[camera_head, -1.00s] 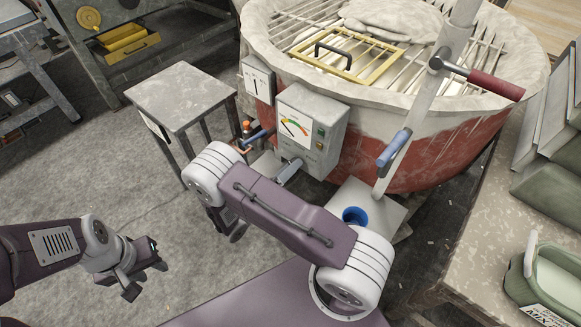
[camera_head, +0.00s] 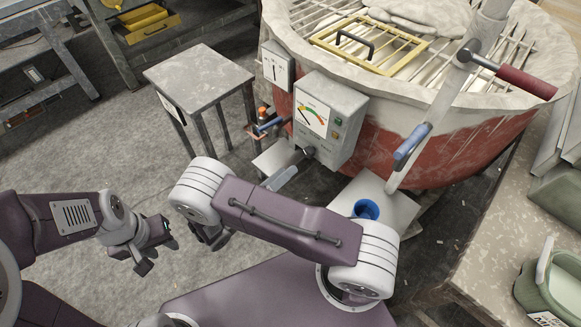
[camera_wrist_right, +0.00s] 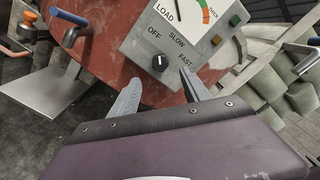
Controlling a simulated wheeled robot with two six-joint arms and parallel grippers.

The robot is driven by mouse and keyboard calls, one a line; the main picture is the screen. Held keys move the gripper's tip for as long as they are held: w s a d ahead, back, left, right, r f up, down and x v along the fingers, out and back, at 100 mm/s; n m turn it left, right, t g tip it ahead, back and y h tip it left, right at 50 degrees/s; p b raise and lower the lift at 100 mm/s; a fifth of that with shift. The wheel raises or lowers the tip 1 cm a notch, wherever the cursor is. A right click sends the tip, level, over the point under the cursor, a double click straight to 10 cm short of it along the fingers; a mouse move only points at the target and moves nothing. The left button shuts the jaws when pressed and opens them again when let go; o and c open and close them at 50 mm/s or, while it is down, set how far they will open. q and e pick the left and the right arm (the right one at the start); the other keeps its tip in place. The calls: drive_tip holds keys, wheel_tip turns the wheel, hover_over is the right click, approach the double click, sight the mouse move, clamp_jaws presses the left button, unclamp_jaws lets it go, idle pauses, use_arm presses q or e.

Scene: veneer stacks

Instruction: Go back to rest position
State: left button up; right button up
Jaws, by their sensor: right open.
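My right gripper (camera_wrist_right: 160,74) is open and empty in the right wrist view, its two grey fingers apart. Beyond them is a grey control box (camera_wrist_right: 185,45) with a gauge and a black knob (camera_wrist_right: 159,63) marked OFF, SLOW and FAST. In the head view, my right arm (camera_head: 285,218) hides most of that gripper; a light grey finger (camera_head: 283,179) shows below the control box (camera_head: 328,122). My left gripper (camera_head: 152,251) is open and empty over the floor at the left.
A big red drum (camera_head: 450,150) with a grated top fills the back right. A small grey table (camera_head: 199,77) stands left of the control box. A worktable (camera_head: 490,225) stands at the right. Floor (camera_head: 75,150) at the left is clear.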

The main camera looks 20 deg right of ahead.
idle(0.4)
drive_tip(key=s+d+r+m+g+y+p, duration=0.25)
drive_tip(key=s+m+g+y, duration=0.3)
drive_tip(key=m, duration=0.45)
drive_tip(key=s+d+r+m+g+y+p, duration=0.2)
drive_tip(key=s+r+m+g+y+p, duration=0.25)
drive_tip(key=m, duration=0.45)
drive_tip(key=a+r+m+t+y, duration=0.1)
drive_tip(key=m+y, duration=0.1)
drive_tip(key=m, duration=0.2)
drive_tip(key=a+r+m+t+y+p, duration=0.1)
drive_tip(key=r+m+y, duration=0.1)
drive_tip(key=m, duration=0.3)
drive_tip(key=w+a+r+m+t+y, duration=0.1)
drive_tip(key=m+t+y, duration=0.1)
drive_tip(key=m, duration=0.3)
drive_tip(key=shift+a+r+y+p, duration=0.2)
drive_tip(key=shift+r+y+p, duration=0.05)
drive_tip(key=shift+y+p, duration=0.15)
